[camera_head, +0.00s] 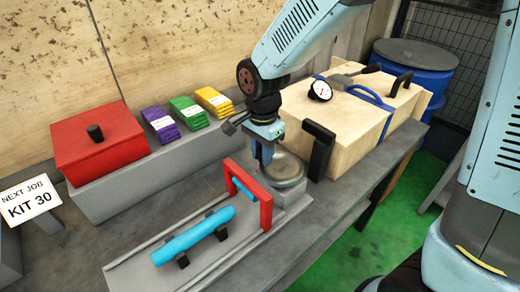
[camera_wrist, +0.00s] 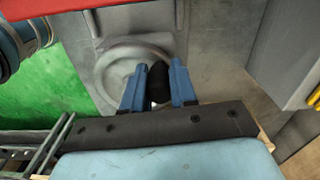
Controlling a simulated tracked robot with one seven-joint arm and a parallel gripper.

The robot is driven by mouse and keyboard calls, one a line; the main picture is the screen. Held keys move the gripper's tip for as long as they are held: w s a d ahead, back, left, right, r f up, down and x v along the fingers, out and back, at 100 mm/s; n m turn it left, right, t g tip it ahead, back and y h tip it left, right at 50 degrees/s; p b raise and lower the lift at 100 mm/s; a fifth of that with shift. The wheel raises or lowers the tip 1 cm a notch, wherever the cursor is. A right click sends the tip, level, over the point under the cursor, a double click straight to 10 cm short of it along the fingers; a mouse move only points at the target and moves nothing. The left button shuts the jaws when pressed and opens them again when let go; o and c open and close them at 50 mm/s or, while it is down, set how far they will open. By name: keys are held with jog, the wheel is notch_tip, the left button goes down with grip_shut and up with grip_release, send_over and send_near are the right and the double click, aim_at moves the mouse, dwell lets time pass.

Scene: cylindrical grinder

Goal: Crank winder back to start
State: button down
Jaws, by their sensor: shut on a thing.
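The winder is a grey round wheel (camera_head: 290,172) at the right end of a long grey machine bed (camera_head: 130,275). It also shows in the wrist view as a grey disc (camera_wrist: 118,65). Its black crank knob (camera_wrist: 157,82) stands between my blue fingers in the wrist view. My gripper (camera_head: 263,160) points down at the wheel's left side and is shut on the knob (camera_wrist: 158,90). In the head view the fingers hide the knob. A red frame (camera_head: 264,198) stands on the bed just left of the wheel.
A light blue cylinder (camera_head: 195,235) rests on black supports on the bed. A wooden box (camera_head: 350,115) with black handles and a dial stands close right of the wheel. Behind are a red lidded box (camera_head: 95,150) and purple, green (camera_head: 187,110) and yellow packs.

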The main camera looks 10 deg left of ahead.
jog(key=shift+s+d+n, duration=0.15)
jog(key=shift+s+n, duration=0.05)
jog(key=shift+n, duration=0.3)
jog(key=c, duration=0.9)
grip_release()
notch_tip(320, 180, up, 14)
jog(key=shift+f, duration=0.15)
